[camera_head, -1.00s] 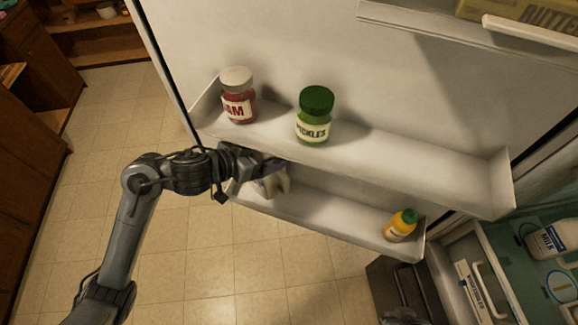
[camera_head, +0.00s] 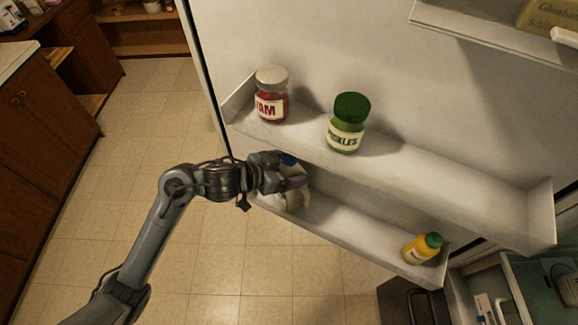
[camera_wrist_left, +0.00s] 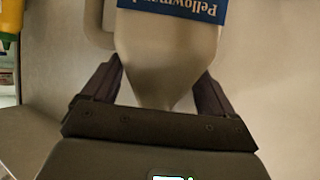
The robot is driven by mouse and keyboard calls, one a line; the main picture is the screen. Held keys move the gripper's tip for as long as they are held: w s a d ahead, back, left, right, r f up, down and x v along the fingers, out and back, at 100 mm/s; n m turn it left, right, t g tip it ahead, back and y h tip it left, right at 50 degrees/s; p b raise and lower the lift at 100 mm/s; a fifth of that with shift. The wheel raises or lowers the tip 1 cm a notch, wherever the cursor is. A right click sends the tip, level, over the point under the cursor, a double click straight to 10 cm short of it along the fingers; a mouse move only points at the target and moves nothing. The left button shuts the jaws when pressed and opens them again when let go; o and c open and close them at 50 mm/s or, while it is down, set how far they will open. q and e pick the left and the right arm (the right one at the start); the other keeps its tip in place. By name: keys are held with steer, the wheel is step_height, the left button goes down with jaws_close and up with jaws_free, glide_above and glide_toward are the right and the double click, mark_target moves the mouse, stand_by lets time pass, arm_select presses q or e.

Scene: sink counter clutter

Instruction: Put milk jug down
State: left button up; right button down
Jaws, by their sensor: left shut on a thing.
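The milk jug (camera_head: 296,194) is white with a blue cap and is at the left end of the lower door shelf (camera_head: 345,232). In the head view my left gripper (camera_head: 292,180) covers much of it. In the left wrist view the jug (camera_wrist_left: 165,50) shows a blue label, upside down in the picture, between the two fingers of my left gripper (camera_wrist_left: 155,88). The left gripper is shut on the jug. I cannot tell whether the jug's base touches the shelf. My right gripper is not in view.
A jam jar (camera_head: 271,95) and a pickles jar (camera_head: 347,123) stand on the upper door shelf (camera_head: 430,178), just above my gripper. A yellow bottle with a green cap (camera_head: 422,248) stands at the lower shelf's right end. The shelf between is clear.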

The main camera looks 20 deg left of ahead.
arm_select(q)
steer(key=o, duration=1.8)
steer(key=shift+o, duration=0.2)
steer(key=shift+s+a+r, duration=0.25)
steer(key=shift+s+r, duration=0.05)
steer(key=shift+r, duration=0.05)
steer(key=p+v, duration=0.2)
steer(key=v, duration=0.9)
steer(key=s+f+n+g+y, duration=0.4)
steer(key=s+f+g+y, duration=0.2)
steer(key=s+f, duration=1.2)
steer(key=shift+f+n+g, duration=0.3)
